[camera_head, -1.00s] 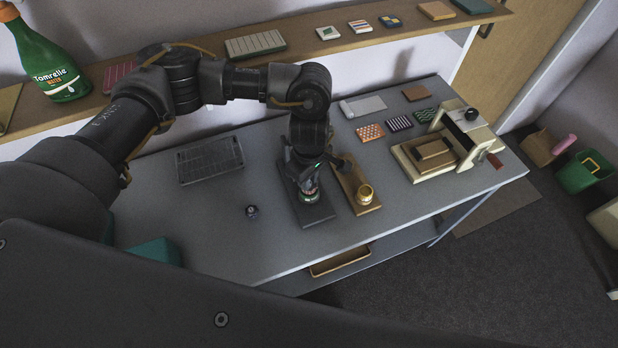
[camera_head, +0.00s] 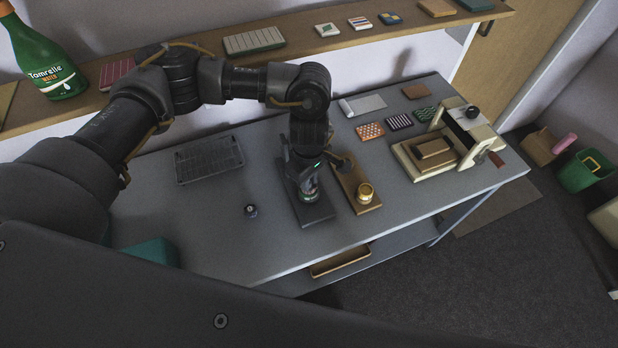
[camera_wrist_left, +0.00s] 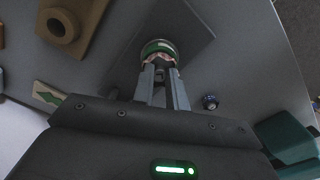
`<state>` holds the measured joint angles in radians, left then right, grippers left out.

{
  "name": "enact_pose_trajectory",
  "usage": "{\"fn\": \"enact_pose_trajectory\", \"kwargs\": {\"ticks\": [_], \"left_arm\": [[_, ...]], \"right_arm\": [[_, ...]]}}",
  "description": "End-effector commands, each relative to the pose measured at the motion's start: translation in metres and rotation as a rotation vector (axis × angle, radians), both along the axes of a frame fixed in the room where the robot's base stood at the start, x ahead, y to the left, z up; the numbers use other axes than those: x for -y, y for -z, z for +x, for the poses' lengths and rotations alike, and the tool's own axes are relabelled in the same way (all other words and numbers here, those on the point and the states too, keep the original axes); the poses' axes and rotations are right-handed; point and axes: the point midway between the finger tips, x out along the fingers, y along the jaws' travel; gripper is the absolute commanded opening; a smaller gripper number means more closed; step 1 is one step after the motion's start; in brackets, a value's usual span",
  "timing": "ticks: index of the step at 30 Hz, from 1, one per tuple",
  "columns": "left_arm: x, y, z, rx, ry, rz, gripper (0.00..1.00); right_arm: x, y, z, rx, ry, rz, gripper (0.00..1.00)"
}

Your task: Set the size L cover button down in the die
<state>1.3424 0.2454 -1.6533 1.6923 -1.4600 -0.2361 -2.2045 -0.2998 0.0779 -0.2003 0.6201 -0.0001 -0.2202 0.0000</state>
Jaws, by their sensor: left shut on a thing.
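My left gripper (camera_head: 308,180) points straight down over the dark grey base plate (camera_head: 318,212) on the table. In the left wrist view its two fingers (camera_wrist_left: 162,80) are closed together on a small thing, taken as the size L cover button, which the fingertips mostly hide. Directly at the fingertips is a round die (camera_wrist_left: 158,47) with a green and white band, standing on the dark plate. Whether the button touches the inside of the die cannot be told. My right gripper is not in view.
A wooden board with a brass cup (camera_head: 365,193) lies just right of the plate. A small dark round piece (camera_head: 250,210) sits to the left. A grey grid tray (camera_head: 209,160) is behind left, a cream press (camera_head: 447,146) at right. The front table between is clear.

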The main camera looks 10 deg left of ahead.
Motion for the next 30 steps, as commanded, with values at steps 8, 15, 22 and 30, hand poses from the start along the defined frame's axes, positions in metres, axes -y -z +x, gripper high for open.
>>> {"fn": "enact_pose_trajectory", "kwargs": {"ticks": [8, 15, 22, 30], "left_arm": [[0.0, 0.004, 0.0, 0.0, 0.0, 0.0, 0.16], [0.0, 0.004, 0.0, 0.0, 0.0, 0.0, 0.4], [0.0, 0.003, 0.0, 0.001, 0.0, 0.0, 0.4], [0.0, -0.034, 0.002, 0.007, 0.002, 0.0, 0.4]], "right_arm": [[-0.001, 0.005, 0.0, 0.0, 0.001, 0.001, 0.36], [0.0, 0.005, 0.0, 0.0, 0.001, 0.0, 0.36], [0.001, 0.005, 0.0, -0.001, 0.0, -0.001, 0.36], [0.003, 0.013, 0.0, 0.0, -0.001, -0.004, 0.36]]}}
